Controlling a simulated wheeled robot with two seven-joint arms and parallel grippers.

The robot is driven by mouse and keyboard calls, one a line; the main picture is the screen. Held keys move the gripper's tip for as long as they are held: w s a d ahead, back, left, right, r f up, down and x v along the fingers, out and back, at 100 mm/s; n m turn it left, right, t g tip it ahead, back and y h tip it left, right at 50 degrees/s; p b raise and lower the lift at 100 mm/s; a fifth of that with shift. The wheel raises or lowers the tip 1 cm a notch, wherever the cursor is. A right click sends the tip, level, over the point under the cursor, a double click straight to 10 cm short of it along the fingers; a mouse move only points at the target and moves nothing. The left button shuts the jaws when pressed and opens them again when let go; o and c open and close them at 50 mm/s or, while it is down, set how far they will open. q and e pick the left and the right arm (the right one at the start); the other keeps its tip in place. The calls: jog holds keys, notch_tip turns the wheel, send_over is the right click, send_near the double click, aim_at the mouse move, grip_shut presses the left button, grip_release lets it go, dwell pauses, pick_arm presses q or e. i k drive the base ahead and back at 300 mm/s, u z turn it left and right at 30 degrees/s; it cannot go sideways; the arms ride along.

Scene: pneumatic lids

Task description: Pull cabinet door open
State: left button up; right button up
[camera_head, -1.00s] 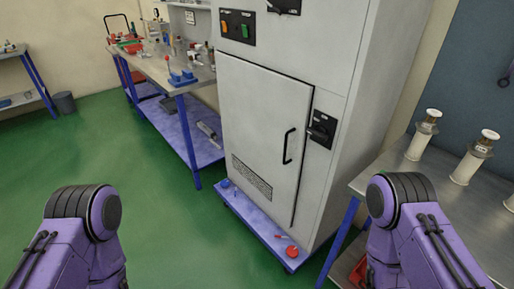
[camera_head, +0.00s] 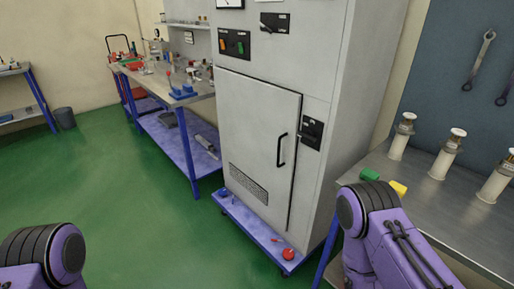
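The grey cabinet door (camera_head: 255,135) is shut, on the lower front of a tall grey cabinet (camera_head: 345,115). Its black vertical handle (camera_head: 281,150) is on the door's right side. A black latch plate (camera_head: 312,132) sits on the frame right of the handle. A vent grille (camera_head: 248,183) is low on the door. Only the purple links of my arms show, at the lower left and lower right, both apart from the cabinet. Neither gripper is in view.
The cabinet stands on a blue wheeled base (camera_head: 255,232) with a red round object (camera_head: 288,254) on its edge. A workbench (camera_head: 440,205) with white cylinders is close on the right. Another bench (camera_head: 200,103) stands left. Green floor (camera_head: 135,215) is clear in front and left.

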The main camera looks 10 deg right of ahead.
aim_at(258, 120)
jog(key=u, duration=0.05)
jog(key=i, duration=0.9)
jog(key=z, duration=0.35)
